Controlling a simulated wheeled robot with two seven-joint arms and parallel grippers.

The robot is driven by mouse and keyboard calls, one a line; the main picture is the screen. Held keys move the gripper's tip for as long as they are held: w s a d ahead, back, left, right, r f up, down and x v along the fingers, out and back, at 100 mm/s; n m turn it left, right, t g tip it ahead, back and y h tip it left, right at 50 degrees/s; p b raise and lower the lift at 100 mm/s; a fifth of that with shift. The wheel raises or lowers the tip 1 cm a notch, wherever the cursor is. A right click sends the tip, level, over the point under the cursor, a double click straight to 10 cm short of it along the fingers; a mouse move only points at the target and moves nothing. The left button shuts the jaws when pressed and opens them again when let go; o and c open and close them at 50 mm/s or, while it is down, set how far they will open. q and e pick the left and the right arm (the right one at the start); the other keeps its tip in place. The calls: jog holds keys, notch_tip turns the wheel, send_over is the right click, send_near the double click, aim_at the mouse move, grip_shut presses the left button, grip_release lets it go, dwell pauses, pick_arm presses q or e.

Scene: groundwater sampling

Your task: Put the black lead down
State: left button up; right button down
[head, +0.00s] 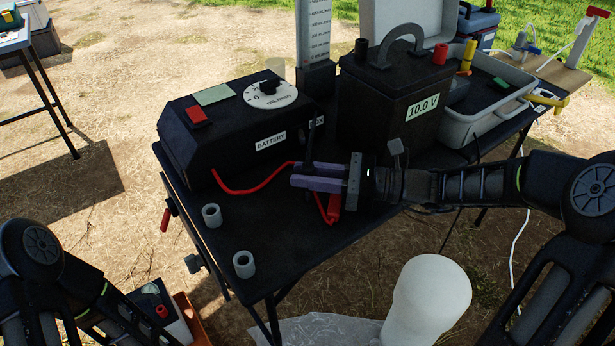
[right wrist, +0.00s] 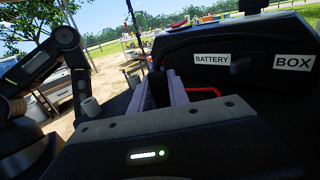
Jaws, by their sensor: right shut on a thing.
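The black lead (head: 312,137) shows as a thin dark piece standing up between the purple fingertips of my right gripper (head: 317,177). The gripper is shut on it, low over the black table in front of the battery box (head: 215,135). In the right wrist view the fingers (right wrist: 169,92) have a dark piece between them; its lower part is hidden. I cannot tell whether the lead touches the table. My left arm shows at the lower left, but its gripper is out of view.
A red lead (head: 240,191) runs along the table to a red clip (head: 334,206) below my right gripper. A 10.0 V battery (head: 395,100) stands behind my right arm. Two grey cylinders (head: 212,215) (head: 244,264) stand at the front left. The table's front left is mostly clear.

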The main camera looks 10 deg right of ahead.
notch_tip(320, 180, up, 10)
jog(key=p, duration=0.3)
dwell(0.3)
dwell(0.4)
jog(key=shift+a, duration=0.1)
